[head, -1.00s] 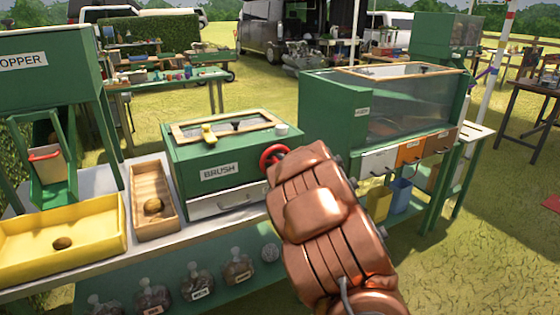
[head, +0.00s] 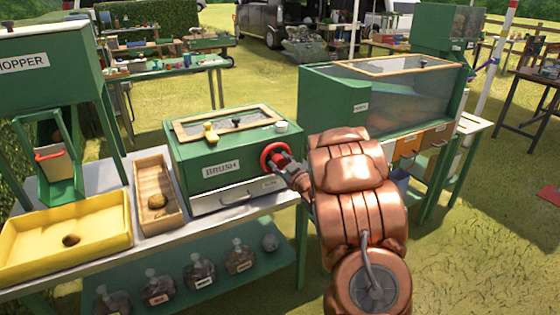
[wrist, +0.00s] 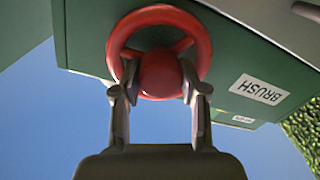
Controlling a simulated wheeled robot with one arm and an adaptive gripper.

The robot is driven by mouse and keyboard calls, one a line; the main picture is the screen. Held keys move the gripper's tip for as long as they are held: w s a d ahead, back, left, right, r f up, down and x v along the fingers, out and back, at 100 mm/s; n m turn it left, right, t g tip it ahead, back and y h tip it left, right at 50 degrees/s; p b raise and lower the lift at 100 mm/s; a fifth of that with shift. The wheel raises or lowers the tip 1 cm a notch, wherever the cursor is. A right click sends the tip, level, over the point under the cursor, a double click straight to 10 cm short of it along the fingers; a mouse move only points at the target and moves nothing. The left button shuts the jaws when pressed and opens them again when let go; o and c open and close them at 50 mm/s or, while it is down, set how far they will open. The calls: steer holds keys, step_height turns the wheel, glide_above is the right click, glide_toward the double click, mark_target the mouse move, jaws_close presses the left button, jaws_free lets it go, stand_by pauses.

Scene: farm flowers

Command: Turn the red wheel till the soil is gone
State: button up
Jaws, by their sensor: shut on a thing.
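The red wheel (head: 275,158) is on the right end of the green BRUSH box (head: 200,150). In the wrist view the red wheel (wrist: 128,35) fills the top middle, with a round red hub or knob in front of its rim. My gripper (wrist: 160,85) has its two fingers closed on either side of that red knob. In the head view my gripper (head: 290,170) meets the wheel from the right, and my copper arm covers what lies behind it. One brown lump (head: 157,201) sits in the wooden tray; another (head: 71,240) sits in the yellow tray.
The hopper (head: 40,60) stands at the left with a red-handled scoop below it. A yellow tray (head: 30,225) and a wooden tray (head: 150,180) sit on the bench. Several jars are on the lower shelf. A green glass-sided cabinet (head: 400,100) stands behind my arm.

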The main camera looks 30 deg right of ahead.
stand_by(0.5)
steer(key=o, duration=1.1)
steer(key=shift+o, duration=0.2)
steer(key=shift+s, duration=0.1)
steer(key=s, duration=0.7)
steer(key=shift+s+a, duration=0.15)
steer(key=shift+a, duration=0.05)
